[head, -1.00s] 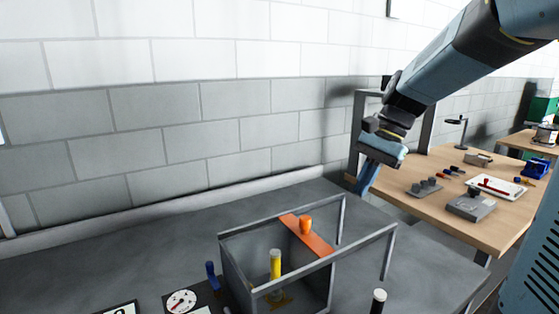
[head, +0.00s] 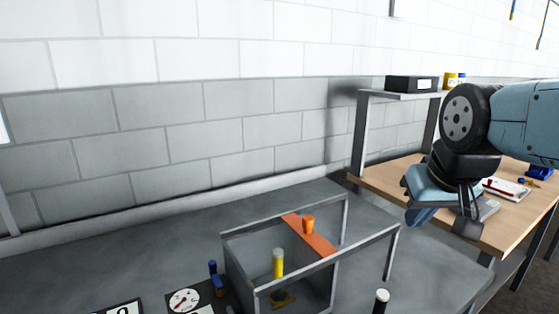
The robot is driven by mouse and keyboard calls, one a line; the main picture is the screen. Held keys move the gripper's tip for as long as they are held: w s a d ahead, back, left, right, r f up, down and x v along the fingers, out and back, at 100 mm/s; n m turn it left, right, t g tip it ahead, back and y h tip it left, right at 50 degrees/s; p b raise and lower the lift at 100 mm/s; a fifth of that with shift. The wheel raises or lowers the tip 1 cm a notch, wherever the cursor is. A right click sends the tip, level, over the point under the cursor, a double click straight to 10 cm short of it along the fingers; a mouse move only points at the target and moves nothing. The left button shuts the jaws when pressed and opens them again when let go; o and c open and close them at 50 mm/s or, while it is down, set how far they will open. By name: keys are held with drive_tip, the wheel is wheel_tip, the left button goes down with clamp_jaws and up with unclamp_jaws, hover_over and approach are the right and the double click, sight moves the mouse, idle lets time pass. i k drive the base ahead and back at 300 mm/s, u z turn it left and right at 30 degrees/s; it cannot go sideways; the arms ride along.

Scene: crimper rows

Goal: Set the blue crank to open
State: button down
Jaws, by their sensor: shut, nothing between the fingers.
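The blue crank (head: 214,278) is at the lower left of the grey bench in the head view, between a round dial and a grey open-framed box. Its upright blue handle shows; its lower part is cut off or too small to make out, and I cannot tell its setting. My gripper (head: 467,228) is shut and empty. It hangs in the air at the right, pointing down, in front of the wooden table and far to the right of the crank.
The grey box (head: 240,262) holds a yellow-handled part (head: 278,263) and carries an orange strip (head: 318,242) with an orange knob. A white-topped black post (head: 381,300) stands right of it. The dial (head: 184,301) is left of the crank. A wooden table (head: 385,181) stands behind.

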sight(212, 267)
drive_tip(key=z, duration=1.85)
drive_tip(key=i, duration=0.05)
drive_tip(key=u, duration=3.15)
